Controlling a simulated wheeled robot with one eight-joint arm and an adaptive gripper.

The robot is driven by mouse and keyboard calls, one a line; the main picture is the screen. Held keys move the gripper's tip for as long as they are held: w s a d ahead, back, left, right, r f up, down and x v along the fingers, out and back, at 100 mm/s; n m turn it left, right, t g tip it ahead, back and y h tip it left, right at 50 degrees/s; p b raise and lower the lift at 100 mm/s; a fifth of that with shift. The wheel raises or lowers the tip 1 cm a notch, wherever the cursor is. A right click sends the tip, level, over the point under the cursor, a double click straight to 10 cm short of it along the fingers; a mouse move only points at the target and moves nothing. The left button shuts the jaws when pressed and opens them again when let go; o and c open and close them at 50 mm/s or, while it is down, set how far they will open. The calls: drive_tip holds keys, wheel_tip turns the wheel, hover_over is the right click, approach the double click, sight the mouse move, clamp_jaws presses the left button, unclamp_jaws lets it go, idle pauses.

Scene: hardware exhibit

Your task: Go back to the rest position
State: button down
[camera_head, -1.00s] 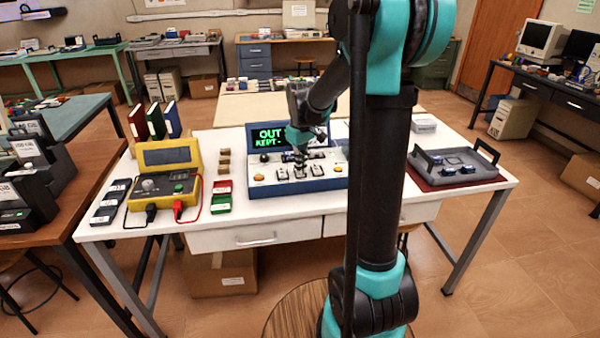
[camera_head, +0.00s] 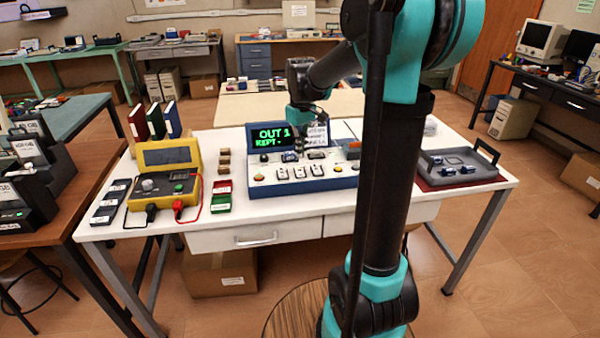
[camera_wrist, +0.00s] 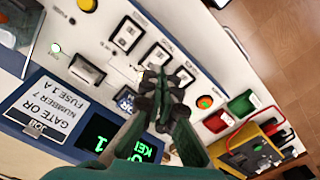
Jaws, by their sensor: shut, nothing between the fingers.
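My gripper (camera_head: 314,147) hangs over the right part of the blue and white console (camera_head: 262,192), in front of its upright back. In the wrist view my gripper (camera_wrist: 166,100) has its dark fingers together, with nothing seen between them, above the console's row of switches. The console's screen (camera_head: 270,136) shows green text, "OUT 1" and "KEPT-". A white label card (camera_wrist: 62,108) reading "GATE OR NUMBER 7 FUSE 1A" is beside the screen. I cannot tell the exact gap between the fingertips and the panel.
A yellow meter (camera_head: 165,172) with leads stands left of the console, with red and green trays (camera_head: 221,196) between. A grey tray (camera_head: 462,178) with handles sits on the table's right. My arm hides part of the table (camera_head: 330,206). A wooden stool (camera_head: 292,308) is in front.

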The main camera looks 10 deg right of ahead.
drive_tip(key=s+d+f+m+t, duration=0.2)
drive_tip(key=s+f, duration=0.4)
drive_tip(key=s, duration=0.5)
drive_tip(key=s+d+f+m+t, duration=0.2)
drive_tip(key=s+f+m, duration=0.2)
drive_tip(key=s+f, duration=0.3)
drive_tip(key=s, duration=0.4)
